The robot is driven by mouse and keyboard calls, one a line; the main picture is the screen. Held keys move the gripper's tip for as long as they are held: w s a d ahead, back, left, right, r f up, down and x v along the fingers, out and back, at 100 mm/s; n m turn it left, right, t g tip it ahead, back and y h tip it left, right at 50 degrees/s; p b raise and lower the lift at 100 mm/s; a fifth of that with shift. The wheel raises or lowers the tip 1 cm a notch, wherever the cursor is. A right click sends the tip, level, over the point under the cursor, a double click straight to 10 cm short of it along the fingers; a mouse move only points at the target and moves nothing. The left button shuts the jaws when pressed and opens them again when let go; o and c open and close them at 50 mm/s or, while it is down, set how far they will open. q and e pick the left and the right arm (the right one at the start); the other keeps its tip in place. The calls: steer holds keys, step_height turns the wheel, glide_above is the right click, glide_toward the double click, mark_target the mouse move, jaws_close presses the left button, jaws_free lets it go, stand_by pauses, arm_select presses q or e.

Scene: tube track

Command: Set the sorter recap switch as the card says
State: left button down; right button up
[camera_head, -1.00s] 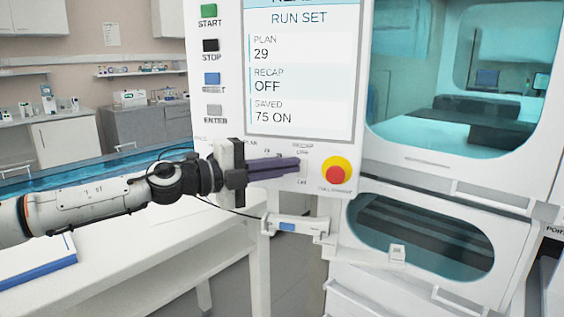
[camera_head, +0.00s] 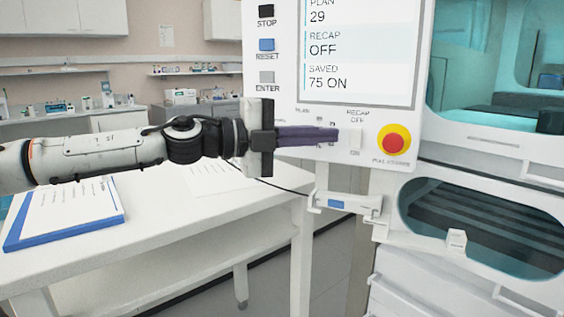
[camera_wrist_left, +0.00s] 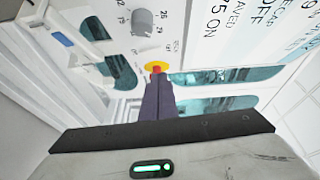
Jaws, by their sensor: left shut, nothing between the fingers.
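The sorter panel's screen (camera_head: 360,50) reads plan 29, recap OFF, saved 75 ON. Below it the small white recap switch (camera_head: 356,140) has OFF printed above it and ON below. Which way it is tipped is too small to tell. My left gripper (camera_head: 337,135) has its dark fingers shut and empty, with the tips just left of the switch in the head view; contact cannot be told. In the left wrist view, the fingers (camera_wrist_left: 157,100) point towards the panel and the switch is not clear. My right gripper is not in view.
A red and yellow stop button (camera_head: 393,142) sits just right of the switch. A grey knob (camera_wrist_left: 143,18) shows in the left wrist view. A clipboard (camera_head: 70,212) with unreadable paper and a loose sheet (camera_head: 195,178) lie on the white table (camera_head: 180,235).

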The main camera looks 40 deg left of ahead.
arm_select(q)
steer(key=b+v, duration=0.3)
steer(key=v, duration=0.4)
steer(key=shift+s+b, duration=0.25)
steer(key=shift+b, duration=0.05)
stand_by(0.4)
